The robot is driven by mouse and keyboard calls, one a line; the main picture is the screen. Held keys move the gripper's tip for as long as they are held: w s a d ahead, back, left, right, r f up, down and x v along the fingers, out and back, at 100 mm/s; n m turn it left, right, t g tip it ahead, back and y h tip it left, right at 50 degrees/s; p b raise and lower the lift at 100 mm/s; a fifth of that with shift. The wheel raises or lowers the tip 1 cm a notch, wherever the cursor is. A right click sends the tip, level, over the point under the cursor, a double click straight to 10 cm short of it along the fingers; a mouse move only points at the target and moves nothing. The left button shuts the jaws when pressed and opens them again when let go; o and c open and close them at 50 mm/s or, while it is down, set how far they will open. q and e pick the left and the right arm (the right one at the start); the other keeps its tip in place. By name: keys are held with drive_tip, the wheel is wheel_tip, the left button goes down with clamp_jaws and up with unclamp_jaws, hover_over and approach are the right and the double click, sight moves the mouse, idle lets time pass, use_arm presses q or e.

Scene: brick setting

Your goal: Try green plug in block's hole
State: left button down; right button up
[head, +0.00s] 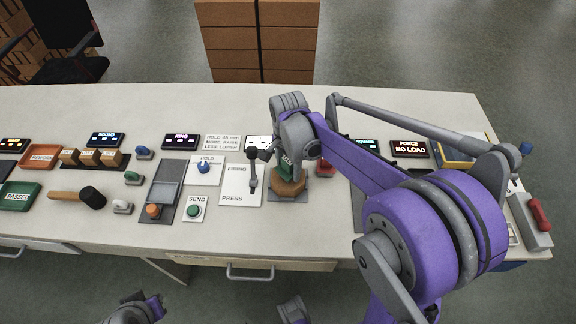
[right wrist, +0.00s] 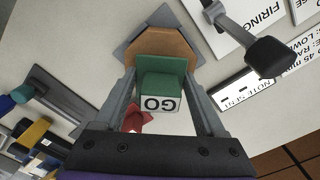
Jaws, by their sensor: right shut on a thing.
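The green plug (right wrist: 162,82), with a white end marked GO, stands over the brown eight-sided block (right wrist: 160,44) in the right wrist view. In the head view the plug (head: 286,166) shows only in part below my right gripper (head: 284,158), and the block (head: 289,186) sits under it on a grey base plate. My right gripper (right wrist: 161,84) is shut on the plug, one finger on each side. The plug's lower end meets the block's top; the hole is hidden, so I cannot tell whether the plug is in it.
A lever (head: 252,172) on the FIRING panel stands close left of the block. A red part (head: 325,168) lies close on its right. Several labelled displays, buttons, a mallet (head: 85,197) and trays line the table (head: 180,105). The back strip is clear.

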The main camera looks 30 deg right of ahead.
idle(0.6)
drive_tip(key=shift+r+p, duration=1.85)
drive_tip(key=shift+r, duration=0.8)
drive_tip(key=shift+f, duration=0.1)
